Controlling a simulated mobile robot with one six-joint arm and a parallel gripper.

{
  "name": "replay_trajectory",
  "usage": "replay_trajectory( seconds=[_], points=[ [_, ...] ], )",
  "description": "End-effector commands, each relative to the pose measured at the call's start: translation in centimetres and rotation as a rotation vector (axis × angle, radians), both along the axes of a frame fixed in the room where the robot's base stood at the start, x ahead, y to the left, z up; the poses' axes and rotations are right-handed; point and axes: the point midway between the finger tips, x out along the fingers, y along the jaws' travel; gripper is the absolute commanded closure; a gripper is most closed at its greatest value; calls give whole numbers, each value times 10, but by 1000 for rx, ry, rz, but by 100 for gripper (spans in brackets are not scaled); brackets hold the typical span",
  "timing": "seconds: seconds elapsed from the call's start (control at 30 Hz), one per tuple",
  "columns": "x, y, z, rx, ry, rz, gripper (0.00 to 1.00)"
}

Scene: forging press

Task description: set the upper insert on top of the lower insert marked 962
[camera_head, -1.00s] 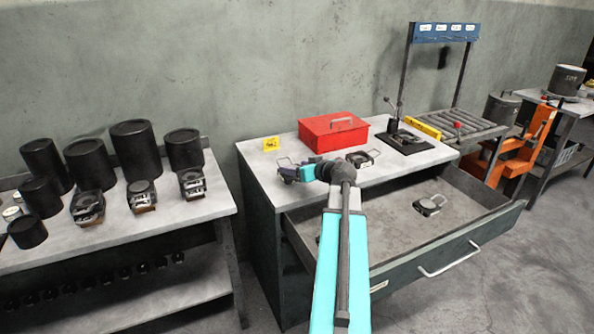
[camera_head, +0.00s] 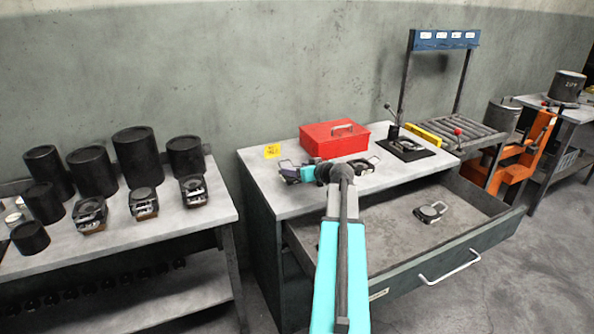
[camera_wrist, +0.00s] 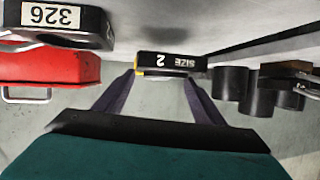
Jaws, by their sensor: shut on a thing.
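My gripper (camera_head: 297,173) is over the left part of the cabinet top. In the wrist view its two fingers (camera_wrist: 162,78) are shut on a black block (camera_wrist: 170,63) marked SIZE 2, whose text appears upside down there. In the head view, an insert with a loop handle (camera_head: 363,164) lies on the cabinet top. Another loop-handled insert (camera_head: 431,212) lies in the open drawer. No label reading 962 is legible.
A red toolbox (camera_head: 333,139) and a yellow sign (camera_head: 272,151) stand toward the back of the cabinet top (camera_head: 262,178). The drawer (camera_head: 400,262) is pulled out in front. The left bench (camera_head: 150,232) carries black cylinders (camera_head: 137,155) and three dark stacked pieces (camera_head: 144,204).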

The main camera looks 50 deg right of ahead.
Motion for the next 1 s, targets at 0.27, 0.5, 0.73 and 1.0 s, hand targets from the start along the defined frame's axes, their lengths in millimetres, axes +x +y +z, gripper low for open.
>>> replay_trajectory(
  seconds=[0.27, 0.5, 0.73, 1.0],
  points=[
    [0, 0, -5, 1, -5, -1, 99],
    [0, 0, -23, 1, -5, -2, 99],
    [0, 0, -31, 0, -6, -2, 99],
    [1, 1, -32, 0, -6, -1, 99]
  ],
)
